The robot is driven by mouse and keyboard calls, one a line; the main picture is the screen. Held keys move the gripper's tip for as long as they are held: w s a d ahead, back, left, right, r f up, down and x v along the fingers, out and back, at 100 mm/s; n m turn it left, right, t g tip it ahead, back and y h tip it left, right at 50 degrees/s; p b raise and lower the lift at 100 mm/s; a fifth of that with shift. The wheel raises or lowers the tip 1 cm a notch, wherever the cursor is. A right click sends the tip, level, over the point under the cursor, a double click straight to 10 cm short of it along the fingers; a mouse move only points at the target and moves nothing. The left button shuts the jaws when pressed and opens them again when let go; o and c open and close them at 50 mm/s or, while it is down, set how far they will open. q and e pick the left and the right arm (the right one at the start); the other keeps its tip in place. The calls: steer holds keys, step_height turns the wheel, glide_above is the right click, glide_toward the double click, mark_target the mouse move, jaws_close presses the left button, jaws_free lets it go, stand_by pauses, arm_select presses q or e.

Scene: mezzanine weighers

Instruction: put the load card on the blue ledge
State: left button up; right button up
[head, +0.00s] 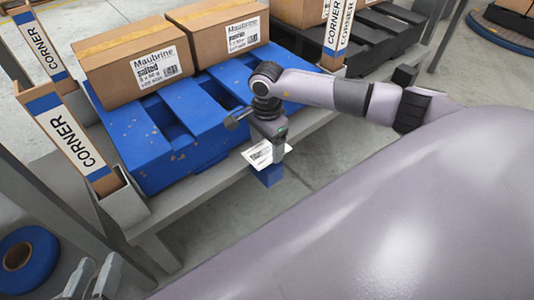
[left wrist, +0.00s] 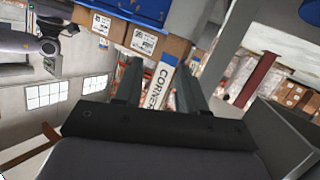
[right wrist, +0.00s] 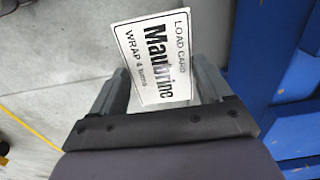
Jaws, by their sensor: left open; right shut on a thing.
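The load card (head: 262,155) is white with black print reading "Maubrine" in the right wrist view (right wrist: 155,58). My right gripper (head: 272,135) is shut on the card and points down over the front edge of the grey stand. A small blue ledge (head: 268,176) shows at that edge, just below the card in the head view. The card covers part of the ledge, and I cannot tell whether they touch. My left gripper (head: 93,280) is open and empty at the lower left, far from the card. Its two fingers also show in the left wrist view (left wrist: 160,85).
A blue pallet (head: 150,140) on the grey stand (head: 210,195) bears two Maubrine cartons (head: 140,63). Corner-board holders (head: 122,205) stand at its corners. A blue roll (head: 27,258) lies at lower left. A black pallet (head: 385,32) with cartons is behind.

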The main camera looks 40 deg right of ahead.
mark_target(267, 150)
step_height(267, 150, down, 2)
steer(key=shift+f, duration=0.15)
arm_select(q)
steer(key=shift+s+a+b, duration=0.1)
steer(key=shift+a+b, duration=0.25)
arm_select(e)
steer(key=shift+f, duration=0.5)
